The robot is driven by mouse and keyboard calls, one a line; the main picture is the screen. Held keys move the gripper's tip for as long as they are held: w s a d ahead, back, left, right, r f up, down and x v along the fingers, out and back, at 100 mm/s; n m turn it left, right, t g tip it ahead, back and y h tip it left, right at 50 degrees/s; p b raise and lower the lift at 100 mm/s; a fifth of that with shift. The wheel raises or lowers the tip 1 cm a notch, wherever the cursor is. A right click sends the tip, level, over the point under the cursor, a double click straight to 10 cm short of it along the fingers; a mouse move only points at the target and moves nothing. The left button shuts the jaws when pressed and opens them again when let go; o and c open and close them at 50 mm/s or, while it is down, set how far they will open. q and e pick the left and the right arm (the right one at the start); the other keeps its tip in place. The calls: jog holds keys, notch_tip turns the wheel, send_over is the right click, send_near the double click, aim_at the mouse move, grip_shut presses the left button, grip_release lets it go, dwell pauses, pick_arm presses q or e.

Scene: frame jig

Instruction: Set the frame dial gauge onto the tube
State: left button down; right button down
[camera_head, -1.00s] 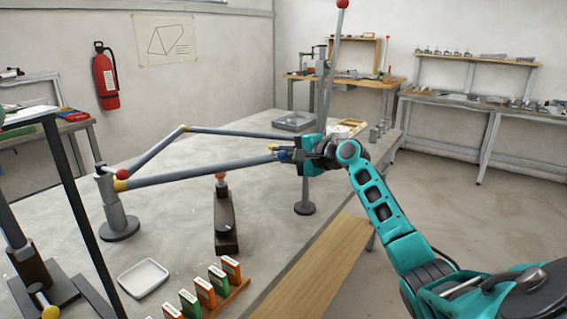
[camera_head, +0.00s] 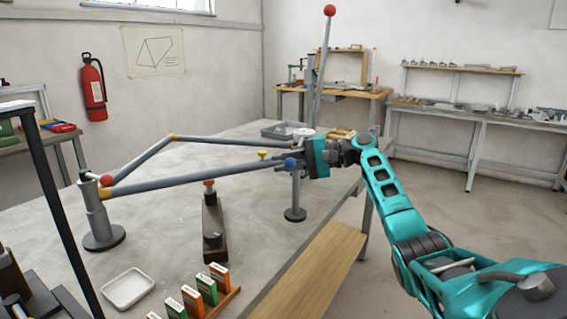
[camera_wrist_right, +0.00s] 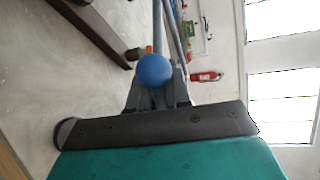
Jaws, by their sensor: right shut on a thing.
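My right gripper (camera_head: 308,160) is shut on a part with a blue ball (camera_head: 290,163), over the right side of the table. In the right wrist view the blue ball (camera_wrist_right: 153,71) sits in front of the fingers (camera_wrist_right: 158,92), which are partly hidden. Two grey tubes (camera_head: 195,175) run from a post (camera_head: 97,222) with a red ball (camera_head: 106,180) at the left to near the gripper. A yellow knob (camera_head: 262,155) shows just left of the blue ball. I cannot clearly make out a dial face. My left gripper is out of view.
A round-footed post (camera_head: 294,213) stands below the gripper. A dark stand (camera_head: 212,230) with an orange top is on the table (camera_head: 160,240). A white tray (camera_head: 128,288) and several orange and green boxes (camera_head: 207,288) are in front. A tall pole (camera_head: 322,75) rises behind the gripper.

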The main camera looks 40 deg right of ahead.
jog(key=shift+a+f, duration=0.15)
jog(key=c, duration=1.3)
grip_release()
jog(key=shift+s, duration=0.1)
jog(key=shift+o, duration=0.7)
jog(key=v, duration=1.3)
